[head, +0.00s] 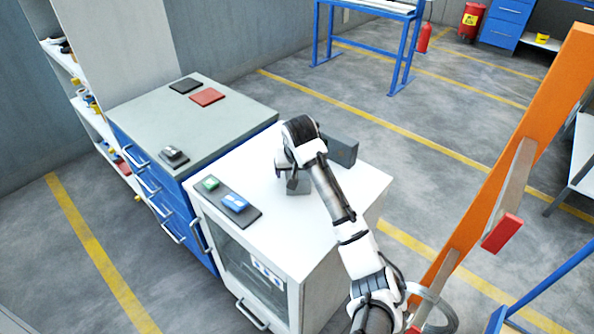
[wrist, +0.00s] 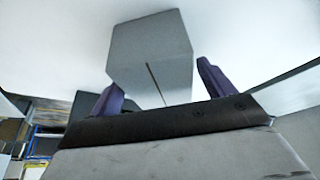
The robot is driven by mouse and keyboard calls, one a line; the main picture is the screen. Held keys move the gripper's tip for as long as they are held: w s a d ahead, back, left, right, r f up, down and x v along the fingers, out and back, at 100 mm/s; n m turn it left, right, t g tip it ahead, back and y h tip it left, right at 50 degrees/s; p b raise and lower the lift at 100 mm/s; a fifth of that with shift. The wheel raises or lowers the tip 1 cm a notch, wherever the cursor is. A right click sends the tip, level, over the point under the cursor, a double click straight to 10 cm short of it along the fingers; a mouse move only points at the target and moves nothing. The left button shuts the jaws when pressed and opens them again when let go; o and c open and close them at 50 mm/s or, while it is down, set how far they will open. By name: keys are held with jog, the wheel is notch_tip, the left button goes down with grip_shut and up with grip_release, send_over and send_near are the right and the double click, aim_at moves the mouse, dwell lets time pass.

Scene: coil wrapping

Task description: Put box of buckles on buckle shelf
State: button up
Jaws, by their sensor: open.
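My gripper (head: 287,178) is over the white cabinet top, its jaws open. In the wrist view, its two purple fingers (wrist: 160,82) stand apart on either side of a plain grey box (wrist: 150,45), with gaps visible. The same grey box (head: 298,187) shows partly beneath my gripper in the head view. I cannot see buckles or a label on it, so I cannot tell whether it is the box of buckles. A second, darker grey box (head: 342,151) stands behind my arm on the same top. I cannot tell which surface is the buckle shelf.
The white cabinet (head: 275,230) also bears a dark tray (head: 222,200) with green and blue items. A blue drawer unit (head: 150,112) adjoins it, with black and red pads on top. White shelves (head: 95,115) stand at left. An orange beam (head: 510,150) crosses the right side.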

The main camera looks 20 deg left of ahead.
jog(key=v, duration=1.1)
jog(key=shift+w+r, duration=0.1)
jog(key=shift+r, duration=0.2)
jog(key=shift+s+r, duration=0.25)
jog(key=shift+r, duration=0.1)
